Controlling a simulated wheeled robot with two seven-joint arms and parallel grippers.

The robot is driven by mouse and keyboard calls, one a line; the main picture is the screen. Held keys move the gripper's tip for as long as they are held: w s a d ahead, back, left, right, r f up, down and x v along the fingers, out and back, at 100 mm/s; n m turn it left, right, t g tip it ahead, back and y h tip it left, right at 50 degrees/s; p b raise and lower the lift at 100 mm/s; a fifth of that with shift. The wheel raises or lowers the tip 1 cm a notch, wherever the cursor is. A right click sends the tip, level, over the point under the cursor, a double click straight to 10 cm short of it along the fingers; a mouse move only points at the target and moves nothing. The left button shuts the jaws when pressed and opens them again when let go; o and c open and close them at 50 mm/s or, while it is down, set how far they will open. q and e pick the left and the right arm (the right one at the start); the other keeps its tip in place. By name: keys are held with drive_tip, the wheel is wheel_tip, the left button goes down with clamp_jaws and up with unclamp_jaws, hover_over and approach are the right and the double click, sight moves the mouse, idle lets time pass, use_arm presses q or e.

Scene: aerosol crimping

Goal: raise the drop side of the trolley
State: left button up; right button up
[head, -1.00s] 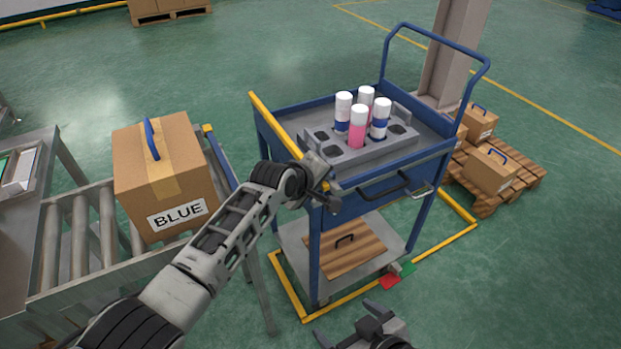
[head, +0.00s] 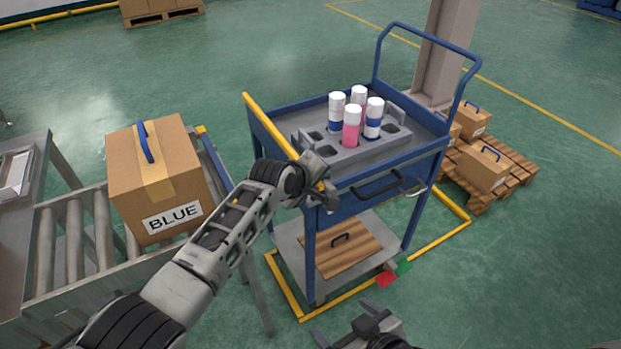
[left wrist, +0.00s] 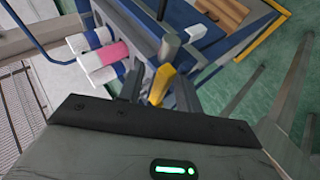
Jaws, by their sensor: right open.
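The blue trolley (head: 312,262) stands right of the roller conveyor. Its drop side has a yellow top rail (head: 268,122) along the trolley's left edge, at about the height of the tray's rim. My left gripper (head: 322,188) is at the near end of this rail. In the left wrist view the rail (left wrist: 160,86) lies between the two dark fingers of my left gripper (left wrist: 158,92), which look closed on it. My arm and gripper hide part of the drop side. My right gripper (head: 345,333) is open and empty at the bottom edge, low in front of the trolley.
A grey rack (head: 350,160) with several white-capped cans stands in the trolley's top tray. A wooden board (head: 345,252) lies on the lower shelf. A box marked BLUE (head: 165,175) sits on the conveyor (head: 72,245). A pallet (head: 515,180) with boxes is behind right.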

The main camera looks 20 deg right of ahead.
use_arm(q)
drive_tip(key=p+v, duration=0.1)
drive_tip(key=v, duration=1.4)
drive_tip(key=shift+a+r+p, duration=0.25)
drive_tip(key=shift+a+p, duration=0.05)
drive_tip(key=shift+p, duration=0.1)
drive_tip(key=shift+s, duration=0.15)
drive_tip(key=s+a+f+m+t+y, duration=0.1)
drive_tip(key=s+a+f+t, duration=0.15)
drive_tip(key=a+f, duration=0.35)
drive_tip(key=s+a+f+t, duration=0.1)
drive_tip(key=a+f+t, duration=0.2)
drive_tip(key=a, duration=0.4)
drive_tip(key=s+a+f+m+g+y, duration=0.2)
drive_tip(key=s+a+f+m, duration=0.3)
drive_tip(key=s+a+f, duration=0.7)
drive_tip(key=s+y, duration=0.1)
drive_tip(key=s, duration=0.2)
drive_tip(key=shift+m+y, duration=0.3)
drive_tip(key=shift+s, duration=0.15)
